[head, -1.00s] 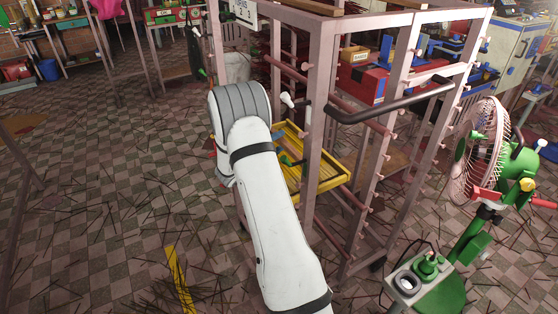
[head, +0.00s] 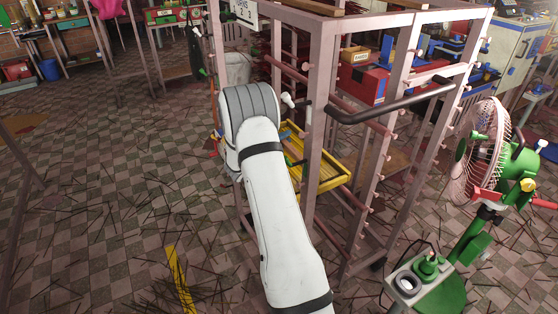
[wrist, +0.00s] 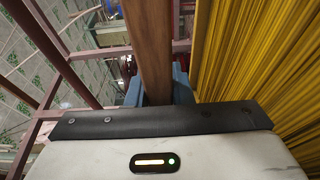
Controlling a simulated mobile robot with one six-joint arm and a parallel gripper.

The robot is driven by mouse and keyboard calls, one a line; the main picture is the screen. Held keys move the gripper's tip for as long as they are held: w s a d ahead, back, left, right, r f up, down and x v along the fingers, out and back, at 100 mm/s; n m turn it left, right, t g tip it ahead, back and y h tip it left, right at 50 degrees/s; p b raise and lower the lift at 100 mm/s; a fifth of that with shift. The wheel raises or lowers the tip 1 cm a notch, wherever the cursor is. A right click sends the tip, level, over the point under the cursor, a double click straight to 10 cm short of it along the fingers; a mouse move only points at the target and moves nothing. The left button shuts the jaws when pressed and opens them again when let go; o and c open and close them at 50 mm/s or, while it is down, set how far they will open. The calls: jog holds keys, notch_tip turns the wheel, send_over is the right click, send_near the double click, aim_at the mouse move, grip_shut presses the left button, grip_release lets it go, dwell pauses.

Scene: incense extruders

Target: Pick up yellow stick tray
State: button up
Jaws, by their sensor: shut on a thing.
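In the wrist view my gripper (wrist: 156,88) is shut on a brown wooden bar (wrist: 148,40), with a blue finger showing at its right. Many yellow sticks (wrist: 255,65) lie just right of the bar, so it looks like the rim of the yellow stick tray. In the head view my arm hides the gripper and its grip. A yellow tray (head: 333,184) shows right of my arm, within the rack; its left part is hidden. I cannot tell whether it is the held tray.
A pinkish metal rack (head: 317,100) with pegs and a dark handle (head: 395,102) stands close to my arm. A pink and green fan (head: 485,150) is at the right.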

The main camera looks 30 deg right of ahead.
grip_shut()
notch_tip(320, 180, up, 10)
jog(key=shift+p, duration=0.35)
dwell(0.5)
